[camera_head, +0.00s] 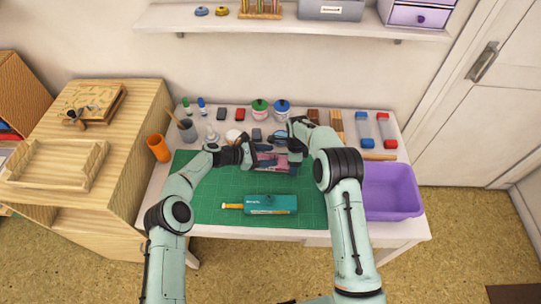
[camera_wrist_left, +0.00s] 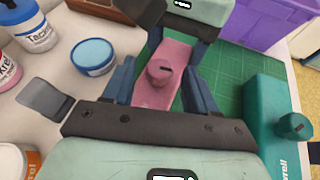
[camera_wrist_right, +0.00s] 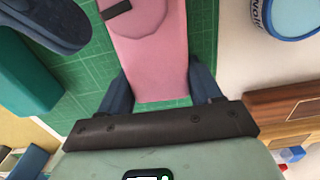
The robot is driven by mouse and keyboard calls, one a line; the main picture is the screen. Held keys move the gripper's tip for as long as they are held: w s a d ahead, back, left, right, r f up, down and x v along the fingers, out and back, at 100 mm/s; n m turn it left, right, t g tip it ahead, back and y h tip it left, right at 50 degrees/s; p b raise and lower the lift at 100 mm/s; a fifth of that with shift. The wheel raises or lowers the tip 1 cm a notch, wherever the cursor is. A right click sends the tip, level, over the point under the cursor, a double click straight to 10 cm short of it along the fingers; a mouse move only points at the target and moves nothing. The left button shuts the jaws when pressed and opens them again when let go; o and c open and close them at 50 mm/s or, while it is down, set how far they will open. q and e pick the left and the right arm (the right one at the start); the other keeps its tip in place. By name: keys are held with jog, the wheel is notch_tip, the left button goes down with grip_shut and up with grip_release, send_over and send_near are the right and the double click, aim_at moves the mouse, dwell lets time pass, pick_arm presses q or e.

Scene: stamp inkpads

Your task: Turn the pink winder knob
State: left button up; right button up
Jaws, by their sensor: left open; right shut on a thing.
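The pink winder body (camera_head: 268,157) lies near the back edge of the green mat, between my two grippers. Its round pink knob (camera_wrist_left: 159,72) has a dark mark on top and shows in the left wrist view. My left gripper (camera_head: 255,157) is open, with one finger on each side of the knob; whether they touch it I cannot tell. My right gripper (camera_head: 292,152) is shut on the far end of the pink body; the right wrist view shows that body (camera_wrist_right: 148,60) between its fingers. The arms hide part of the winder in the head view.
A teal device (camera_head: 271,204) with an orange strip lies on the green mat (camera_head: 215,195) in front. A purple bin (camera_head: 392,190) stands at the right. Bottles, inkpads and blocks line the back of the table. An orange cup (camera_head: 158,148) stands at the left.

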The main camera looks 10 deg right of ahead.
pick_arm(q)
jog(key=v, duration=1)
jog(key=shift+a+r, duration=0.25)
jog(key=shift+a, duration=0.1)
pick_arm(e)
jog(key=o, duration=1.2)
jog(key=shift+r, duration=0.1)
notch_tip(320, 180, up, 12)
